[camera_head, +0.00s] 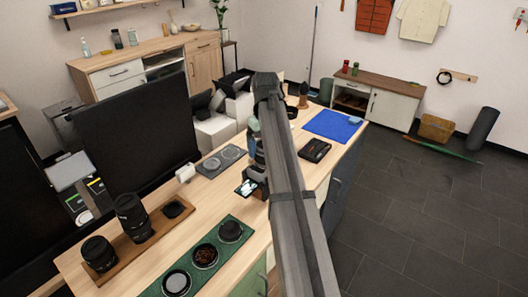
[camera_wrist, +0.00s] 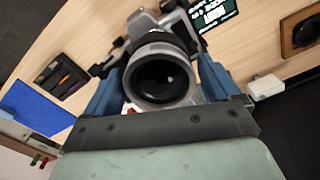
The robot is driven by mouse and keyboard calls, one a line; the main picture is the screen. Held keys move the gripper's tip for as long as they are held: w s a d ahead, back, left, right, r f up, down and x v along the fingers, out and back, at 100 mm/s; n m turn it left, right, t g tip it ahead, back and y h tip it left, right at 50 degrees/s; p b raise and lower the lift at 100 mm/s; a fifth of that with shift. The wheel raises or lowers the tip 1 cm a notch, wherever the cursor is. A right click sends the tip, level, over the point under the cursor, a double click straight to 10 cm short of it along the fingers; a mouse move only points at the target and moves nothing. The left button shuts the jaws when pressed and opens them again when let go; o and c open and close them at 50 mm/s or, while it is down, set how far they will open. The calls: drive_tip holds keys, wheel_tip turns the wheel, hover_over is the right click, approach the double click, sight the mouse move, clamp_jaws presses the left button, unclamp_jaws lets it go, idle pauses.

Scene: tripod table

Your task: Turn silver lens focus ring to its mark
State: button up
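In the wrist view a silver and black camera (camera_wrist: 183,22) stands on the wooden table with its lens (camera_wrist: 160,78) facing me. A silver ring (camera_wrist: 160,103) surrounds the dark front glass. My gripper (camera_wrist: 160,72) has its two blue fingers apart, one on each side of the lens. Narrow gaps seem to show between fingers and lens; I cannot tell exact contact. No focus mark is readable. In the head view my arm hides most of the camera, and the gripper (camera_head: 257,145) shows only in part beside it.
A green tray (camera_head: 208,240) with round items and a wooden tray (camera_head: 155,232) with black lenses lie at the front left. A large black screen (camera_head: 135,125) stands at left. A blue mat (camera_head: 333,125) and a black case (camera_head: 314,150) lie to the right.

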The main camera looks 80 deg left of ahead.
idle(0.4)
drive_tip(key=shift+r, duration=4)
